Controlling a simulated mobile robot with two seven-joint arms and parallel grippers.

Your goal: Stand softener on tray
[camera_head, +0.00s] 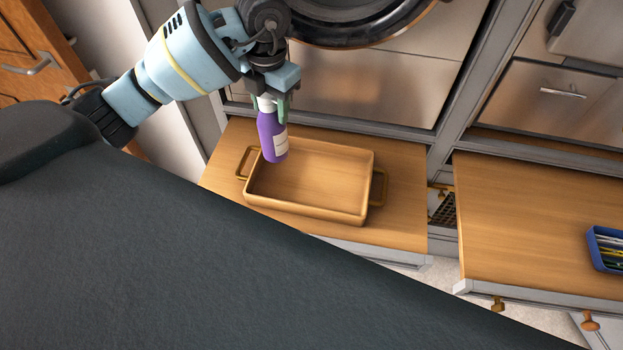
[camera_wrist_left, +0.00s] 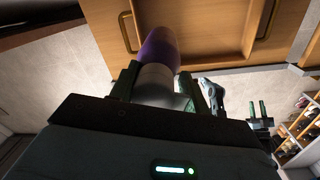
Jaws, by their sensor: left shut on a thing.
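The softener is a purple bottle (camera_head: 270,135) with a white cap and a pale label. My left gripper (camera_head: 268,98) is shut on it near its cap and holds it roughly upright, with a slight tilt, at the left part of the wooden tray (camera_head: 330,211). I cannot tell whether its base touches the tray floor. In the left wrist view the purple bottle (camera_wrist_left: 159,50) sits between the fingers of the gripper (camera_wrist_left: 160,85), and the tray (camera_wrist_left: 205,52) shows beyond it. The tray has a handle at each end and looks otherwise empty. My right gripper does not show in the head view.
The tray stands on a wooden bench top (camera_head: 405,190) before a steel-fronted machine (camera_head: 360,85). A second wooden surface (camera_head: 520,220) to the right bears a blue box (camera_head: 606,249) of thin coloured items. A gap separates the two surfaces.

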